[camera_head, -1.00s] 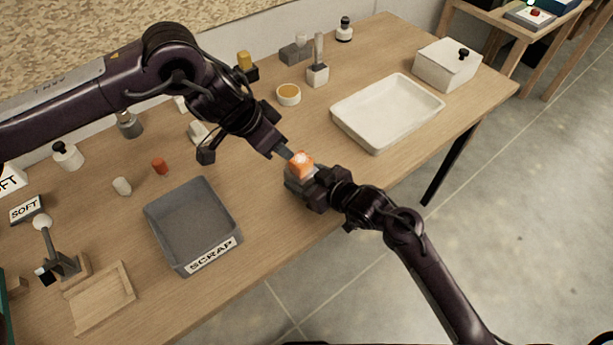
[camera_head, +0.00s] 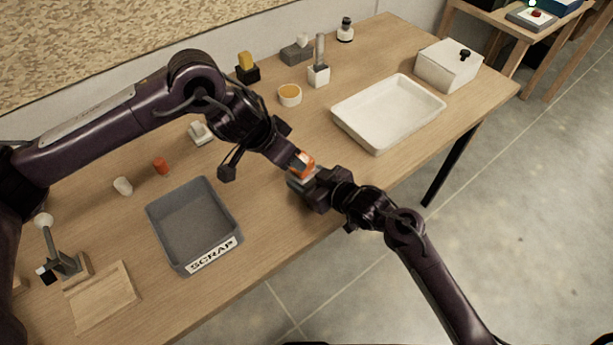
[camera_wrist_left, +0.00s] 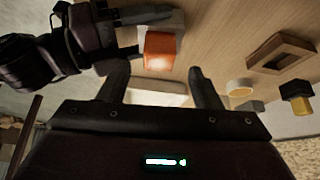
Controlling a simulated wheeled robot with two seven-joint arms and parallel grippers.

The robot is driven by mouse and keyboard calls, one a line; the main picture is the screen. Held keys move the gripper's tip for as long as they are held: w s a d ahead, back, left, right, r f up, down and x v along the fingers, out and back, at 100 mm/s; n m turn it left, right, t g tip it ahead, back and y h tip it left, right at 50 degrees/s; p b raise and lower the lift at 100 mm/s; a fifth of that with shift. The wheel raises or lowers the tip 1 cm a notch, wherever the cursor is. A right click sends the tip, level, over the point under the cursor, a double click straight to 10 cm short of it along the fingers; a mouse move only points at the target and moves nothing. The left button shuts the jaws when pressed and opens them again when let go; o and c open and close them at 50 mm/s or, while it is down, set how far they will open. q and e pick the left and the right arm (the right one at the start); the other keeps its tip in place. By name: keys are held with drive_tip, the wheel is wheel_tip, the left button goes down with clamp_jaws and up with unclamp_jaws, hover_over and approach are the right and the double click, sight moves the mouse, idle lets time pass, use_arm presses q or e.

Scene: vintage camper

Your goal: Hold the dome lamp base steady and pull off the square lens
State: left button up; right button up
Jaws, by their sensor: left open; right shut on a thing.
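The dome lamp is near the table's front edge. Its square orange lens (camera_head: 303,163) sits on a grey-white base (camera_head: 295,183). My right gripper (camera_head: 308,188) is shut on the base from the front right. My left gripper (camera_head: 296,158) is open at the lens from the back left and partly covers it in the head view. In the left wrist view, the orange lens (camera_wrist_left: 160,50) shows beyond and between the two open left fingers (camera_wrist_left: 160,88). Whether a left finger touches the lens I cannot tell.
A grey SCRAP bin (camera_head: 193,225) stands to the left of the lamp. A white tray (camera_head: 388,112) lies at the back right, beside a white lidded box (camera_head: 448,65). A round cup with orange contents (camera_head: 289,95) stands behind. Table between bin and lamp is clear.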

sight(303, 158)
use_arm(q)
drive_tip(key=shift+x, duration=3.2)
drive_tip(key=shift+c, duration=0.5)
drive_tip(key=c, duration=1)
drive_tip(key=shift+o, duration=0.2)
drive_tip(key=shift+r, duration=0.1)
drive_tip(key=shift+r, duration=1.45)
drive_tip(key=shift+r, duration=2)
